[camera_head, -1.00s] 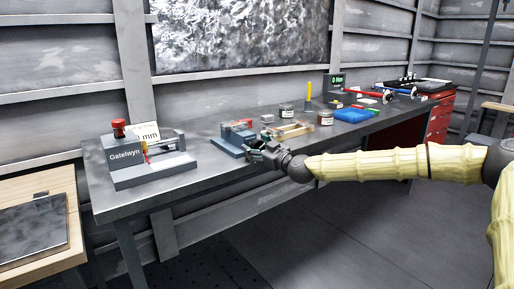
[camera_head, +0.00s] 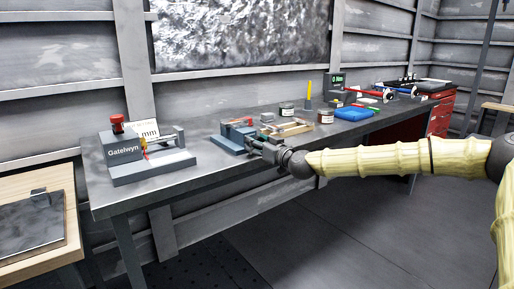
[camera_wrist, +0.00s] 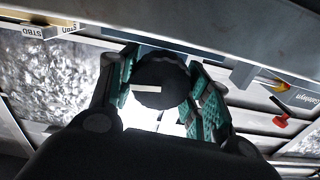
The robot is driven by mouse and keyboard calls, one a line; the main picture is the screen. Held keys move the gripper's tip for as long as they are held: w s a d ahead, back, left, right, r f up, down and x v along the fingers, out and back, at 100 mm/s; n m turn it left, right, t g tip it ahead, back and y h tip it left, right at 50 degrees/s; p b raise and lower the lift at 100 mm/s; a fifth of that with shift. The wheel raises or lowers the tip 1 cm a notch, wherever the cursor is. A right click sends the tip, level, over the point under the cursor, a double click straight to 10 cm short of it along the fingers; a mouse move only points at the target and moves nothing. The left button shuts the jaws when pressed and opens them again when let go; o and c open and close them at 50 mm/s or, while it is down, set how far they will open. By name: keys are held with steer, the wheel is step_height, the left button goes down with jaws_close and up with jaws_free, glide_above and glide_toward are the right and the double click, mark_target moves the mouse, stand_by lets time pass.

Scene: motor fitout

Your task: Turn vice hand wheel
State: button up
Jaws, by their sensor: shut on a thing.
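The vice (camera_head: 233,136), blue-grey with a red part on top, sits at the front edge of the long grey workbench (camera_head: 190,184). My gripper (camera_head: 259,146) is at the vice's front right side, at the bench edge. In the wrist view my gripper (camera_wrist: 168,92) has its green-padded fingers on both sides of a dark round hand wheel (camera_wrist: 158,72) with a white stripe. It is shut on this wheel. In the head view the wheel is hidden by my gripper.
A grey Gatelwyn device (camera_head: 135,154) with a red knob stands on the bench to the left. A wooden tray (camera_head: 291,128), jars (camera_head: 287,109) and a blue cloth-like item (camera_head: 352,113) lie to the right. A wooden table (camera_head: 50,250) stands at the lower left.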

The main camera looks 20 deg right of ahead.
steer(key=shift+d+m+b, duration=0.1)
steer(key=shift+m+b, duration=0.65)
steer(key=shift+m, duration=1.15)
steer(key=o, duration=1.1)
steer(key=shift+c, duration=0.2)
steer(key=v, duration=1.2)
